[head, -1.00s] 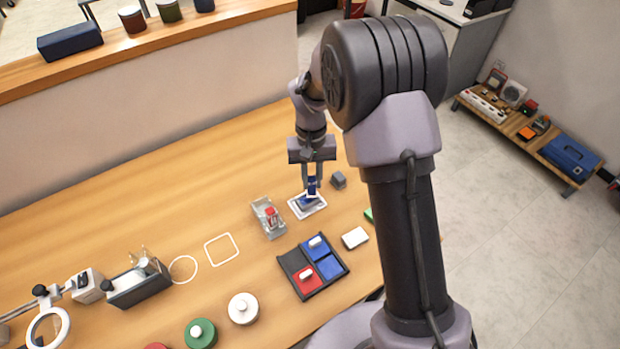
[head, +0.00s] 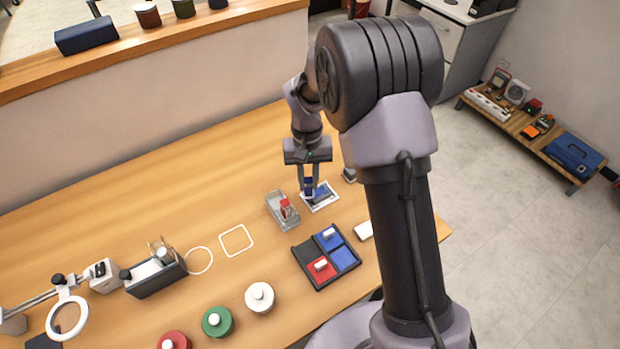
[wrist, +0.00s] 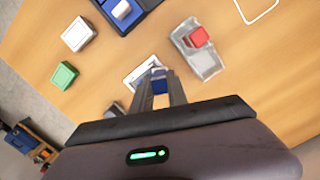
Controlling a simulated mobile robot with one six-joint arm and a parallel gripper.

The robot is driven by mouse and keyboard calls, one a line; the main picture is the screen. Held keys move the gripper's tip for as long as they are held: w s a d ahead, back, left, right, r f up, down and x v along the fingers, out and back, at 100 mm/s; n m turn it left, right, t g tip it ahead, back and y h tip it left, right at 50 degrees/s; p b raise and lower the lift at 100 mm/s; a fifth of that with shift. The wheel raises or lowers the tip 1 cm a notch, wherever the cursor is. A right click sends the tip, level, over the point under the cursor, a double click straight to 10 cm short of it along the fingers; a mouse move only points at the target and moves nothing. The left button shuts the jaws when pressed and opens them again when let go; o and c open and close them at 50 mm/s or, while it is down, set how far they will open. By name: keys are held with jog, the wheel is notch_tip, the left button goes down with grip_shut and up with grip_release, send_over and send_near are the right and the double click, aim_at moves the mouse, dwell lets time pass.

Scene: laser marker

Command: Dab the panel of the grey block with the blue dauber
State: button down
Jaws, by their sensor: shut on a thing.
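My gripper (head: 308,190) is shut on the blue dauber (head: 308,184), which points down just left of the middle of a white square frame (head: 334,201). The dauber also shows between the fingers in the wrist view (wrist: 159,86). Inside the frame lies a low block with a blue-looking top (head: 322,192); my fingers partly hide it, so I cannot tell whether the dauber touches it. A small grey block (head: 349,175) stands behind and to the right, partly hidden by my arm; it also shows in the wrist view (wrist: 113,109).
A black case (head: 314,281) with red and blue pads is in front. White (wrist: 78,34) and green (wrist: 64,75) blocks lie nearby. Round lidded pots (head: 260,298) stand at the front; the table's back left is clear.

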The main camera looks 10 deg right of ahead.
notch_tip(320, 180, up, 4)
jog(key=p, duration=0.2)
jog(key=shift+d+r+p, duration=0.1)
jog(key=shift+r+p, duration=0.05)
jog(key=shift+p, duration=0.2)
jog(key=shift+r+p, duration=1.5)
jog(key=shift+r, duration=0.45)
